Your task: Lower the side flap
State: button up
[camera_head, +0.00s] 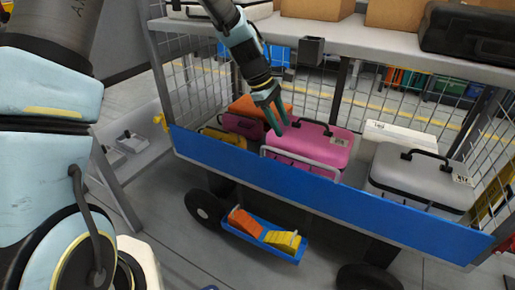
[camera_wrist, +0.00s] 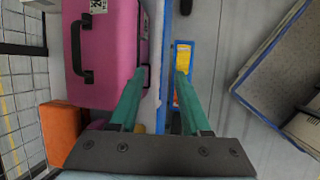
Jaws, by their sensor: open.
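The side flap is the long blue panel (camera_head: 330,195) along the front of the cart. It stands up as a low wall, with a grey bar handle (camera_head: 300,163) at its upper edge. My gripper (camera_head: 273,125) is open and empty above the cart's lower deck, near the flap and left of the handle. In the wrist view my gripper (camera_wrist: 161,72) points down, and the thin blue flap edge (camera_wrist: 163,45) runs between the two green fingers. I cannot tell the height gap, and no contact with the flap shows.
A pink case (camera_head: 310,143) stands behind the flap, close to my gripper; a grey case (camera_head: 425,180) is further right. The cart's upper shelf (camera_head: 350,35) is above. A blue tray (camera_head: 270,243) with orange and yellow items is below the flap. A yellow part (camera_head: 159,118) is at the flap's left end.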

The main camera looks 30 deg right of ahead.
aim_at(294, 155)
jog(key=x, duration=1.1)
jog(key=shift+w+f+b, duration=0.1)
jog(key=shift+w+b, duration=0.15)
jog(key=shift+b, duration=0.1)
jog(key=shift+c, duration=0.3)
grip_shut()
dwell(0.7)
